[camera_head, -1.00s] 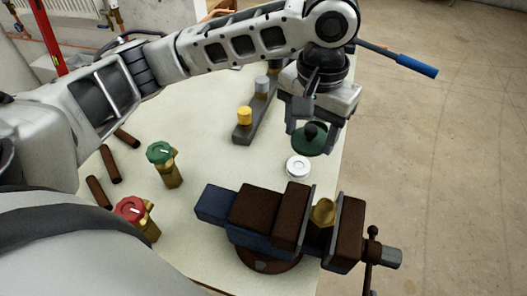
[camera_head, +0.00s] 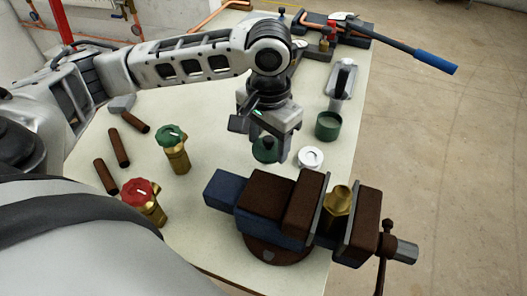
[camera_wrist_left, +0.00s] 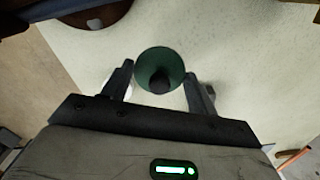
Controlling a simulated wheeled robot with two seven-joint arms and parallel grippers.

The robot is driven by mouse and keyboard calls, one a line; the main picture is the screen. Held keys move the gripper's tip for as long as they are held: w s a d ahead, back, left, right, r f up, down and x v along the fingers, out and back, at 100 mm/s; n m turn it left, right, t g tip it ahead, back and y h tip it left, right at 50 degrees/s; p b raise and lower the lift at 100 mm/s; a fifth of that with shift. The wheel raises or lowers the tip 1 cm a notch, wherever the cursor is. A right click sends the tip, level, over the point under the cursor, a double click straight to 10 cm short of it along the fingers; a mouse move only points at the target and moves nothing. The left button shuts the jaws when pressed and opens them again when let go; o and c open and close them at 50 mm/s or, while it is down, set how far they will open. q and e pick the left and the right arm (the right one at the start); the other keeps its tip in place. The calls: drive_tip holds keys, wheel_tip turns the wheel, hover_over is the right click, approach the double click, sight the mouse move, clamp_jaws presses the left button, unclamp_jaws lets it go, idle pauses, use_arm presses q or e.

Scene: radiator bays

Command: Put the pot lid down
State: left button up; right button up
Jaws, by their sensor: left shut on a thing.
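The pot lid (camera_head: 264,155) is a small dark green disc with a black knob. My left gripper (camera_head: 267,147) points down and is shut on it, over the bench left of a white ring. In the left wrist view, the lid (camera_wrist_left: 158,58) shows between the two fingers, its knob toward the camera. Whether the lid touches the bench is unclear. An open green pot (camera_head: 327,127) stands uncovered to the right of the gripper. My right gripper is not in view.
The white ring (camera_head: 310,158) lies close right of the lid. A vice (camera_head: 265,195) clamping a brass fitting (camera_head: 336,205) stands nearer. Green-topped (camera_head: 174,150) and red-topped valves (camera_head: 144,203) and several brown tubes (camera_head: 118,149) are left. A grey tool (camera_head: 341,80) lies behind the pot.

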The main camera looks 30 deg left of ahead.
sight(264, 148)
use_arm(q)
drive_tip(key=f, duration=0.1)
drive_tip(key=a+f, duration=0.1)
drive_tip(key=f, duration=0.1)
drive_tip(key=shift+s+f, duration=0.15)
drive_tip(key=shift+f, duration=0.05)
drive_tip(key=shift+d+f, duration=0.1)
drive_tip(key=shift+f, duration=0.2)
drive_tip(key=o, duration=0.9)
drive_tip(key=shift+f, duration=0.15)
drive_tip(key=shift+o, duration=0.2)
wheel_tip(264, 148, up, 12)
drive_tip(key=shift+r+p, duration=0.15)
drive_tip(key=shift+p, duration=0.4)
